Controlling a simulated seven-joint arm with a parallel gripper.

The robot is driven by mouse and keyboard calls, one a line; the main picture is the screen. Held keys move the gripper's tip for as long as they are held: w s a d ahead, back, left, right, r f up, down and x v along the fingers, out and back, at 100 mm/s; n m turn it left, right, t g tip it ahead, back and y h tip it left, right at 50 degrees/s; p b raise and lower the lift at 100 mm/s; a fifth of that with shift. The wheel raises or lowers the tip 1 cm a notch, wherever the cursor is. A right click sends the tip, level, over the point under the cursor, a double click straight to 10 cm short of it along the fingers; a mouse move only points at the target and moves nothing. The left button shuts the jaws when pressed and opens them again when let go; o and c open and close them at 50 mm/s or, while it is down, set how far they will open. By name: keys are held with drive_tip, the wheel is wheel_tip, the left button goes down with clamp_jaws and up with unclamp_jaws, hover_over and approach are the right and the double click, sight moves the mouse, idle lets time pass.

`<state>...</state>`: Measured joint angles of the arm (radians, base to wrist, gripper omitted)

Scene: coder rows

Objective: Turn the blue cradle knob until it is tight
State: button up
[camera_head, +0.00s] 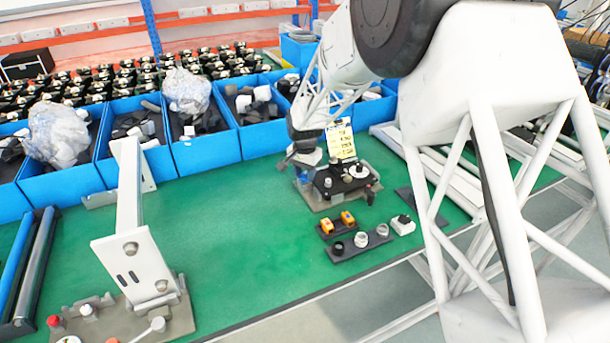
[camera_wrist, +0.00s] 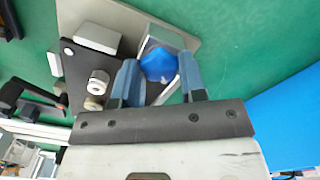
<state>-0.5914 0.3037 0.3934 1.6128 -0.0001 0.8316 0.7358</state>
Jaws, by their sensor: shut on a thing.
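The blue cradle knob (camera_wrist: 159,65) sits between the two fingers of my gripper (camera_wrist: 158,78) in the wrist view. The fingers are shut on it, one on each side. The knob stands on a grey metal block at the edge of the dark fixture plate (camera_wrist: 82,67). In the head view my gripper (camera_head: 306,160) is low over the left part of the fixture (camera_head: 345,184) on the green table. There the knob is mostly hidden by the gripper. How tight the knob is cannot be told.
Next to the fixture lie a dark tray with orange parts (camera_head: 347,217) and a tray with round fittings (camera_head: 360,240). Blue bins (camera_head: 205,150) line the back. A second fixture with a white upright (camera_head: 135,265) stands front left. The green table (camera_head: 240,220) between is clear.

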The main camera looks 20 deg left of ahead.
drive_tip(key=m, duration=0.8)
drive_tip(key=shift+f+m, duration=0.1)
drive_tip(key=shift+m, duration=0.3)
drive_tip(key=o, duration=0.9)
drive_tip(key=shift+r, duration=2.5)
drive_tip(key=shift+d, duration=0.1)
